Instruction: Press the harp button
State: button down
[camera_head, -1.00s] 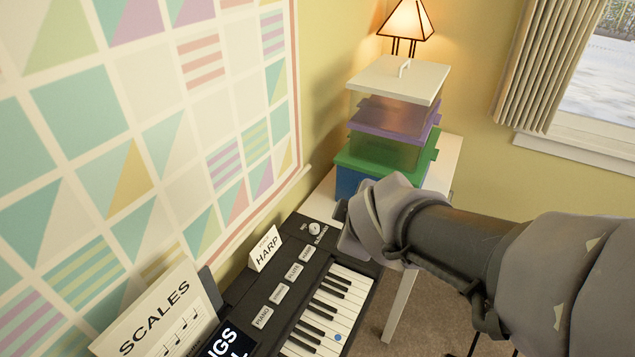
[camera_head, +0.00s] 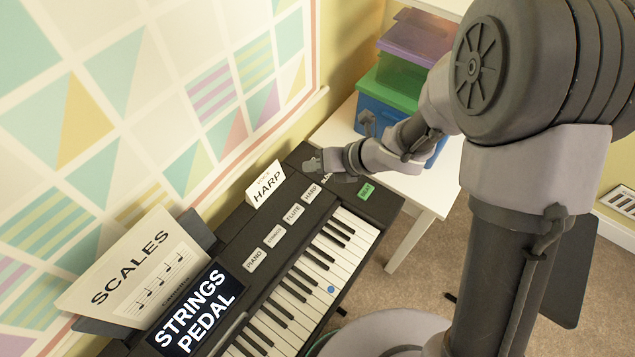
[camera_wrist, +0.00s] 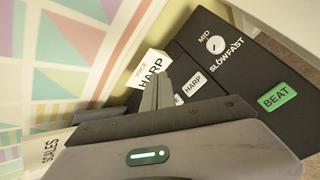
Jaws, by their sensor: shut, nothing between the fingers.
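The harp button is a small pale key labelled HARP (camera_head: 311,193) on the black keyboard's (camera_head: 222,238) panel, at the right end of a row after PIANO, STRINGS and FLUTE. In the wrist view the HARP button (camera_wrist: 194,83) lies just right of my gripper's fingers (camera_wrist: 157,88). The fingers are together and empty, and they partly cover the button beside it. In the head view my gripper is above the panel's far end; its fingertips are hard to make out. A white card reading VOICE HARP (camera_head: 267,186) stands behind the buttons.
A screen (camera_head: 193,308) reads STRINGS PEDAL beside a SCALES sheet (camera_head: 135,268). A green BEAT button (camera_head: 366,191) and, in the wrist view, a MID/SLOW/FAST knob (camera_wrist: 215,44) are near the harp button. A white table (camera_head: 420,187) with stacked bins stands beyond; the wall is close behind.

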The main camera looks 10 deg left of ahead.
aim_at(315, 195)
jog(key=shift+f, duration=0.1)
notch_tip(315, 195, down, 9)
jog(key=b, duration=0.7)
jog(key=shift+b, duration=0.3)
dwell(1.4)
jog(key=shift+f+b, duration=0.25)
jog(key=shift+b, duration=0.25)
jog(key=shift+f+b, duration=0.35)
jog(key=shift+b, duration=0.05)
dwell(0.4)
jog(key=shift+r+p, duration=0.65)
jog(key=shift+r, duration=0.15)
jog(key=shift+r+p, duration=2.05)
jog(key=shift+r, duration=0.45)
